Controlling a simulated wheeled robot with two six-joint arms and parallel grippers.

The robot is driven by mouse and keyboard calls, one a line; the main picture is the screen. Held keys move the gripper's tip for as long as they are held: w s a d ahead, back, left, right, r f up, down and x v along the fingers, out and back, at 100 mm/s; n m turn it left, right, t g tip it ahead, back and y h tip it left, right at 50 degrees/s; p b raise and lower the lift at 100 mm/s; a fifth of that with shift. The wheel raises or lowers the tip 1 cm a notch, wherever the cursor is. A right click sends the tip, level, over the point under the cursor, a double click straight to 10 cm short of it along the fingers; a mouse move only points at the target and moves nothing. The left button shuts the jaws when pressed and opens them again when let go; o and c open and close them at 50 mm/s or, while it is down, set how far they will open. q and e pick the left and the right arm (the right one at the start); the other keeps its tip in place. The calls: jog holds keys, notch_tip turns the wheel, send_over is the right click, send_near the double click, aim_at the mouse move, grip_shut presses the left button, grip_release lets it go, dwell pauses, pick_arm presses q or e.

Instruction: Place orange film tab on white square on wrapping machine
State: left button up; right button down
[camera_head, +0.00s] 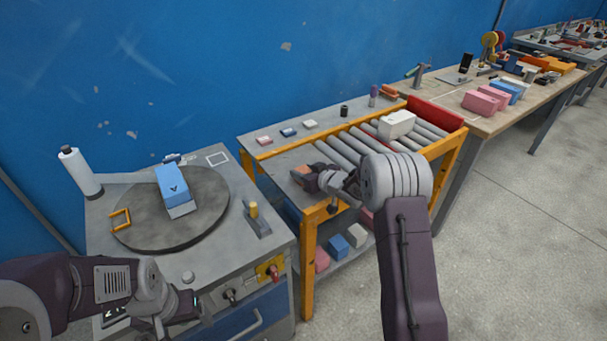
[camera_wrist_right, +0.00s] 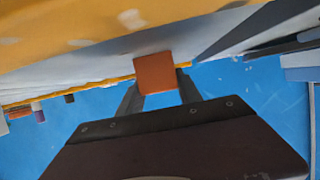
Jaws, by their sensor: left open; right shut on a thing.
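The wrapping machine (camera_head: 225,215) stands at the left in the head view, with a round dark turntable (camera_head: 207,213) on top. A white-outlined square (camera_head: 217,158) lies at its back right corner, bare. My right gripper (camera_head: 303,174) is over the near left end of the roller table, right of the machine. It is shut on the orange film tab (camera_wrist_right: 154,73), which shows as a flat orange square between the fingers in the right wrist view (camera_wrist_right: 160,88). In the head view the tab is mostly hidden. My left gripper (camera_head: 197,307) is open and empty at the machine's front edge.
A blue box (camera_head: 172,184) sits on the turntable, with an orange loop (camera_head: 120,219) at its left edge. A white bottle-like roll (camera_head: 80,172) stands behind left. A yellow-topped lever (camera_head: 256,218) rises at the right. A white box (camera_head: 396,124) lies on the rollers.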

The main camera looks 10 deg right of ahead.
jog(key=c, duration=0.8)
grip_release()
jog(key=shift+f, duration=0.1)
